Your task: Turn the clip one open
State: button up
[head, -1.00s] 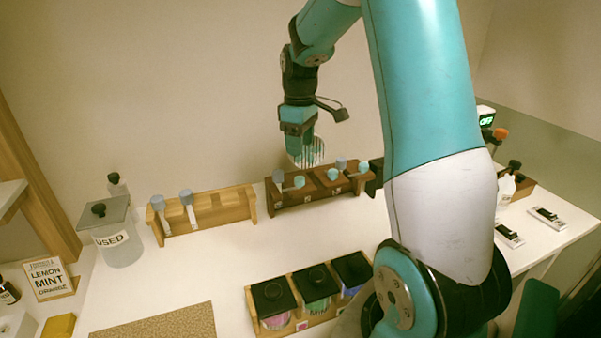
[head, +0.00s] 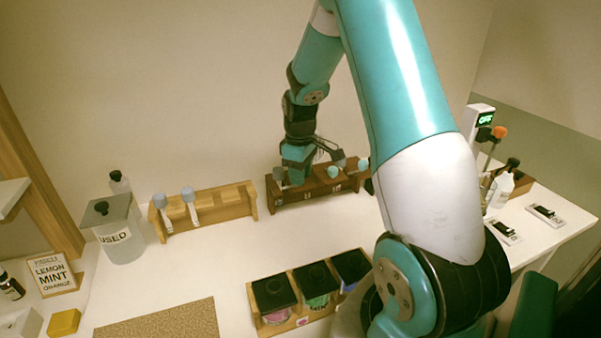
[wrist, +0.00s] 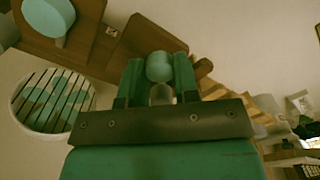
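The dark wooden rack (head: 315,193) stands by the back wall with teal and grey heads along it. My gripper (head: 293,180) is down at the rack's left end, pointing downward. In the wrist view my gripper (wrist: 159,80) has two green fingers apart, one on each side of a rounded teal-grey head (wrist: 159,66). The head fills most of the gap; I cannot tell if the fingers touch it. A pale stem (wrist: 161,94) shows below it. I see no label that tells which piece is clip one, and my gripper hides part of the rack's left end.
A lighter wooden rack (head: 225,201) with two grey-headed pieces stands left. A jar labelled USED (head: 120,240) is further left. Three dark-lidded jars stand in a wooden holder (head: 306,325) in front. The white tabletop (head: 235,245) between is clear.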

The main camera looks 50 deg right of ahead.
jog(key=c, duration=0.3)
jog(key=m, duration=0.3)
jog(key=shift+m, duration=0.3)
jog(key=m, duration=0.4)
jog(key=shift+m, duration=0.3)
jog(key=m, duration=0.5)
jog(key=shift+r+p, duration=0.1)
jog(key=shift+p, duration=0.25)
jog(key=shift+m, duration=2.4)
jog(key=shift+d, duration=0.1)
